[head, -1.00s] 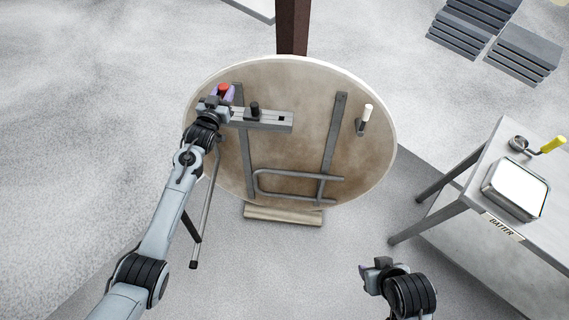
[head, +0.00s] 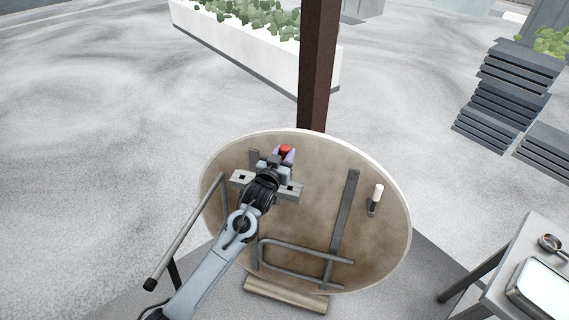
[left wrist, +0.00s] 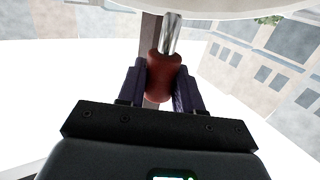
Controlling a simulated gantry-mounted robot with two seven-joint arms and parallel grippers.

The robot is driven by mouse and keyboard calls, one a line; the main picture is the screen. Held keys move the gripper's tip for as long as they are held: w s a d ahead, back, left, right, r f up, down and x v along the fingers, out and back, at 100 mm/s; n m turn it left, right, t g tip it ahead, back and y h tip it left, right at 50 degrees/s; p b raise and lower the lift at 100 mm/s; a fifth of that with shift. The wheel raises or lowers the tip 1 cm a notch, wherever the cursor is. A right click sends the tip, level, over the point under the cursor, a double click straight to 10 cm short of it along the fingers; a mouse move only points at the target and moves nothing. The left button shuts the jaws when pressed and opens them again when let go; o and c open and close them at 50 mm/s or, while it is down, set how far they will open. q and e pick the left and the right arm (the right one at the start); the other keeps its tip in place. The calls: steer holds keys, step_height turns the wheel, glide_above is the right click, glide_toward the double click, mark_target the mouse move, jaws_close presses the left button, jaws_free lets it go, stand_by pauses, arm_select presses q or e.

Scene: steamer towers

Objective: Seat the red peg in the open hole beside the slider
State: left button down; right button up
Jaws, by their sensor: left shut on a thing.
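My left gripper (head: 284,156) is shut on the red peg (head: 285,149), over the upper left part of the round tabletop. In the left wrist view the gripper's purple fingers (left wrist: 160,88) grip the peg's red handle (left wrist: 165,76). Its bare metal shaft (left wrist: 171,34) points up in that picture, toward the pale round edge. The grey rail (head: 240,179) lies under my left arm. A dark hole (head: 291,188) shows near its right end and a small dark spot near its left end. The slider's black knob is hidden behind my gripper and wrist. My right gripper is out of view.
The round tabletop (head: 335,155) has a grey bar (head: 343,225), a bent tube handle (head: 300,258) and a white-topped peg (head: 378,191) on it. A dark post (head: 318,70) rises behind it. A metal table (head: 490,275) with a tray stands at the right.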

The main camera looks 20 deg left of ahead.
arm_select(q)
steer(key=shift+d+f+b, duration=0.3)
steer(key=shift+d+b, duration=0.3)
steer(key=shift+d, duration=0.35)
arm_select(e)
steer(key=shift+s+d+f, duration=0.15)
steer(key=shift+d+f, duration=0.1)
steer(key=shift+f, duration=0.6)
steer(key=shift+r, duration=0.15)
arm_select(q)
steer(key=shift+s+f+b, duration=0.1)
steer(key=shift+f+b, duration=0.8)
steer(key=shift+f, duration=1.65)
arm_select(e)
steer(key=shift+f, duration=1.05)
arm_select(q)
steer(key=shift+f, duration=0.15)
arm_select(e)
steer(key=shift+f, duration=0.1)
arm_select(q)
steer(key=shift+f+b, duration=0.75)
steer(key=shift+f, duration=0.8)
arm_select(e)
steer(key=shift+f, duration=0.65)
